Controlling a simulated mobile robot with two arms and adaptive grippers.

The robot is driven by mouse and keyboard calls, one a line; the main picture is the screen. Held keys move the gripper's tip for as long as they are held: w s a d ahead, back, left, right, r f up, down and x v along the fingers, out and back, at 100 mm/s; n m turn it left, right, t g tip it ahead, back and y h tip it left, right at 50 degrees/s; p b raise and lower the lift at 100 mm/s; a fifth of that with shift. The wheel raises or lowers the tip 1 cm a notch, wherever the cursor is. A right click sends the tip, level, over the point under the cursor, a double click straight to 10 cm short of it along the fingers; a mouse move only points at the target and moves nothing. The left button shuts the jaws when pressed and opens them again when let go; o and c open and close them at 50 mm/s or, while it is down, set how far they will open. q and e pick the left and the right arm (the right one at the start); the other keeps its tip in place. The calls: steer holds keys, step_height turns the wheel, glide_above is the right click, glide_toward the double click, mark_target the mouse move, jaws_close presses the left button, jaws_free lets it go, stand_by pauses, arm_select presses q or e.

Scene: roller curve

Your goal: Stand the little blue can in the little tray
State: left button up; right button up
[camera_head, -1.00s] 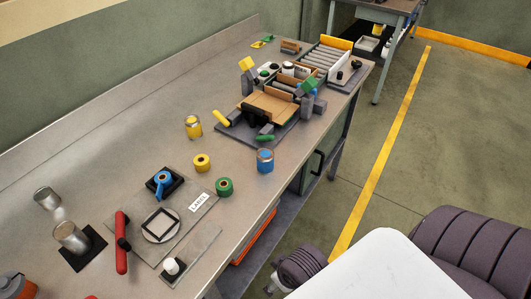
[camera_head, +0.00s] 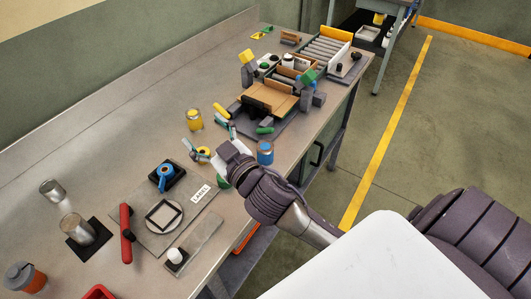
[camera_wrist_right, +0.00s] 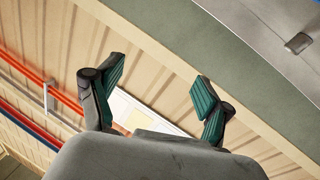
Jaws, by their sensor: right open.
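The little blue can (camera_head: 265,153) stands upright near the bench's front edge, just right of my right gripper in the head view. A red tray-like piece (camera_head: 99,292) shows partly at the bottom edge; I cannot tell if it is the little tray. My right gripper (camera_head: 209,138) is open and appears empty, held over the bench left of the can, its fingers pointing up and left in the picture. In the right wrist view the open teal-padded fingers (camera_wrist_right: 158,92) have nothing between them but distant background. My left gripper is out of view.
A yellow can (camera_head: 194,121) stands behind the gripper. A cardboard box (camera_head: 268,95) sits at the roller conveyor (camera_head: 325,57). Metal cans, a red-handled tool (camera_head: 126,234) and a label plate (camera_head: 201,193) lie nearer. The bench's back strip is clear.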

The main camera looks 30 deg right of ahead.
steer(key=a+r+n+g+y, duration=0.1)
steer(key=a+r+n+y, duration=0.9)
steer(key=y, duration=0.3)
steer(key=s+a+n+g+y, duration=0.1)
steer(key=a+n+g+y, duration=0.25)
steer(key=n+g, duration=0.4)
steer(key=n+g+h+p, duration=0.1)
steer(key=g+h+p, duration=0.1)
steer(key=g+h, duration=1.25)
glide_above(265, 145)
steer(key=f+t+h, duration=0.1)
steer(key=f, duration=0.5)
steer(key=f+t+h, duration=0.1)
steer(key=f+t, duration=0.1)
steer(key=f, duration=0.4)
steer(key=f+t+h, duration=0.1)
steer(key=f+h, duration=0.1)
steer(key=f, duration=0.4)
steer(key=shift+s+a+f, duration=0.3)
steer(key=shift+f, duration=0.4)
steer(key=shift+f+p, duration=0.4)
steer(key=shift+f, duration=0.1)
steer(key=f, duration=0.1)
steer(key=f+p, duration=0.1)
steer(key=f, duration=0.1)
steer(key=shift+w+d+f+p, duration=0.15)
steer(key=shift+d+f+p, duration=0.1)
steer(key=shift+f+p, duration=0.1)
steer(key=shift+f, duration=0.4)
